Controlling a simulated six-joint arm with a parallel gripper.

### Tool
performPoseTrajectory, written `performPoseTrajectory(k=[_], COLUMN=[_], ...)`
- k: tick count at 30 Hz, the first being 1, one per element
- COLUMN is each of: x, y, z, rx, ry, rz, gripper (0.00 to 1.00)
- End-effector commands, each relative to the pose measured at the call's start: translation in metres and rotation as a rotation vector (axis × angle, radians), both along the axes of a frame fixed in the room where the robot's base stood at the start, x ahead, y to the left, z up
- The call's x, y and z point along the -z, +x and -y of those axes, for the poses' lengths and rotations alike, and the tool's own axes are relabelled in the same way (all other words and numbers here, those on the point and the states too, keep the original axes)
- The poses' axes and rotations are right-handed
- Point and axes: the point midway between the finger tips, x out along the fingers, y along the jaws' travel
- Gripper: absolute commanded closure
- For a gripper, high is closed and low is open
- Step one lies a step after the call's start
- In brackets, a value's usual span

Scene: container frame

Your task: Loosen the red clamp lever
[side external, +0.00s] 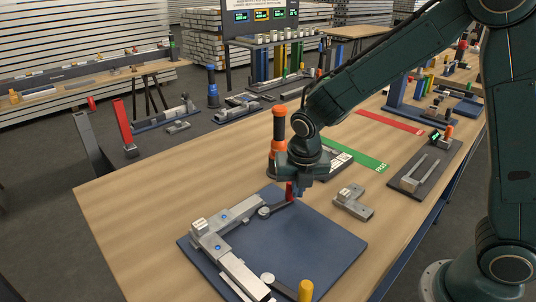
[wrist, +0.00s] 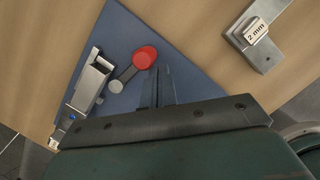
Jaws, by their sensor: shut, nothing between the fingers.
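The red clamp lever shows in the wrist view as a red knob (wrist: 145,57) on a short grey arm with a round pivot (wrist: 116,86). In the side view the red handle (side external: 290,192) stands upright at the far corner of the blue plate (side external: 300,245). My gripper (side external: 301,190) is shut and empty, pointing down just right of the red handle. In the wrist view its fingertips (wrist: 160,70) are close beside the knob; I cannot tell whether they touch. A grey metal clamp block (wrist: 90,82) lies left of the lever.
A yellow-handled lever (side external: 305,290) stands at the plate's near edge. A metal corner block marked 2 mm (wrist: 255,32) lies right of the plate. An orange and black bottle-like tool (side external: 278,140) stands behind my gripper. The plate's middle is clear.

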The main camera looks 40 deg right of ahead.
Motion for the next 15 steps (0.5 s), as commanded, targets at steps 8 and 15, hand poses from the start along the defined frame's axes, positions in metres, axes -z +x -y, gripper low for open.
performPoseTrajectory(k=[8,15], x=[0.0,0.0], y=[-0.001,-0.011], z=[0.0,-0.004], rx=[0.001,-0.001], ry=[0.0,0.0], rz=[0.0,0.0], gripper=[1.0,1.0])
